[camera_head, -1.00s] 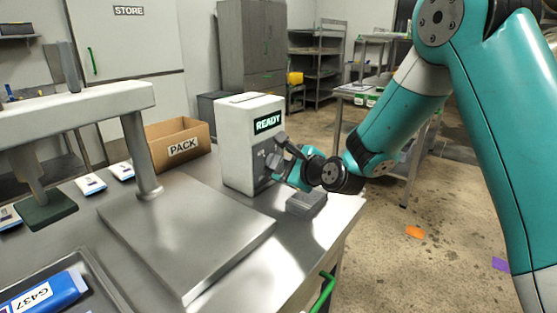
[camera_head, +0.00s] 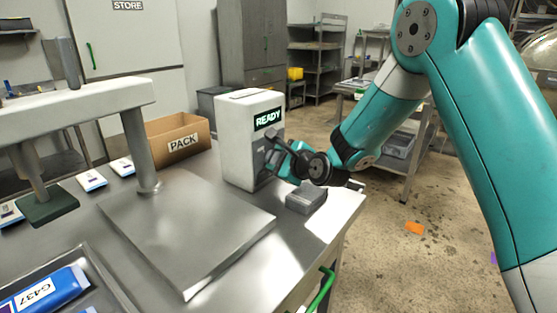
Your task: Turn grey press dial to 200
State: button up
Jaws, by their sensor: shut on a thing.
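A white box-shaped unit (camera_head: 236,143) stands on the steel table, with a green-lit READY display (camera_head: 268,119) on its front. My gripper (camera_head: 272,152) is at the unit's front face below the display, shut on a part there. That part is mostly hidden by the gripper, so the dial's marks and setting cannot be read. No grey dial shows plainly on the press.
A grey block (camera_head: 306,199) lies on the table just below my gripper. A cardboard PACK box (camera_head: 178,139) stands behind the press. A tray (camera_head: 100,280) with a blue G437 pouch (camera_head: 45,293) is at the front left. Open floor lies right of the table.

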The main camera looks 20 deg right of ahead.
jog(key=shift+f, duration=0.1)
jog(key=shift+f+n+t+b, duration=0.15)
jog(key=shift+n+t+b, duration=0.35)
jog(key=shift+n+b, duration=0.35)
jog(key=n+t+h+b, duration=0.1)
jog(key=n+b, duration=0.1)
jog(key=b, duration=0.1)
jog(key=shift+f+n, duration=0.1)
jog(key=shift+n, duration=0.25)
jog(key=n+t+b, duration=0.1)
jog(key=n+b, duration=0.1)
jog(key=b, duration=0.2)
jog(key=shift+n, duration=0.3)
jog(key=shift+t, duration=0.3)
jog(key=shift+n+b, duration=0.3)
jog(key=shift+b, duration=0.1)
jog(key=o, duration=0.9)
jog(key=shift+r, duration=0.2)
jog(key=shift+s, duration=0.1)
